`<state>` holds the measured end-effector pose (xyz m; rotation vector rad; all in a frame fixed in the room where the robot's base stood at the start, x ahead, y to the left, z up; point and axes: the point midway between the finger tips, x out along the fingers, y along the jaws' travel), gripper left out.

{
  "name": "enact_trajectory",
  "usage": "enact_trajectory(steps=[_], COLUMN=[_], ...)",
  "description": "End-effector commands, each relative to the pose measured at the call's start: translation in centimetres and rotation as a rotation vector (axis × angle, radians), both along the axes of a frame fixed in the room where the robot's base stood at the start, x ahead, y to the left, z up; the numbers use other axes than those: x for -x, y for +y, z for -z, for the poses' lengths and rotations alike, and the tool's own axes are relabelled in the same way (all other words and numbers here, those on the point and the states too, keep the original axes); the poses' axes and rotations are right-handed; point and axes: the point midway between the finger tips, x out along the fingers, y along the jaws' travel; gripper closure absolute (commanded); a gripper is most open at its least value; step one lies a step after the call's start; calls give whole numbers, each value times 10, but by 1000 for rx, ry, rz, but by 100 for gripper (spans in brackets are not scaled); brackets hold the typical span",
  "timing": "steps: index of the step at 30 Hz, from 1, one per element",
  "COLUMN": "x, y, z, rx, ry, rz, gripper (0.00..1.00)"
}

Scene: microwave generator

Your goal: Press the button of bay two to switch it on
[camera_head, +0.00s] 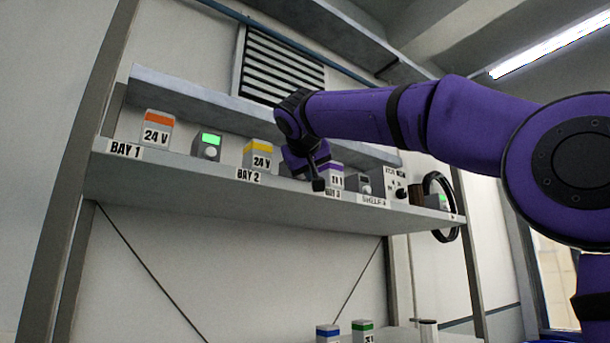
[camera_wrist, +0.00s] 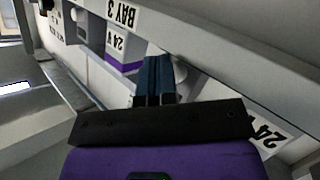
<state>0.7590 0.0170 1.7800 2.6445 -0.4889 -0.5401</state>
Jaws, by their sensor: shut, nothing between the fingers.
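The bay two label (camera_head: 249,175) is on the shelf edge in the head view, below a yellow-topped 24 V box (camera_head: 257,155). Right of this box, only a grey sliver of a unit (camera_head: 285,170) shows; my arm covers the rest, so its button and screen are hidden. In the wrist view my gripper's dark fingers (camera_wrist: 156,66) are together and empty. They point at the shelf front, with a pale rounded part (camera_wrist: 181,72) partly behind them. I cannot tell whether they touch it. A 24 V box (camera_wrist: 268,132) shows at lower right.
Bay one has an orange-topped box (camera_head: 157,129) and a unit with a lit green screen (camera_head: 207,146). Bay three has a purple-banded box (camera_head: 333,174), also in the wrist view (camera_wrist: 123,52), and a dark-screened unit (camera_head: 359,183). A black ring (camera_head: 442,207) stands at the shelf's right end.

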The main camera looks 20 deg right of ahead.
Motion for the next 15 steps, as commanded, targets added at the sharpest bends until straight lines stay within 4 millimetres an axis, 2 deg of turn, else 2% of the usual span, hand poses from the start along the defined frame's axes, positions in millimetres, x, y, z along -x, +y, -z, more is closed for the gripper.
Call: enact_trajectory(steps=[15], x=[-6], y=[2], z=[0], rx=[0], ry=[-1], rz=[-1], gripper=[100])
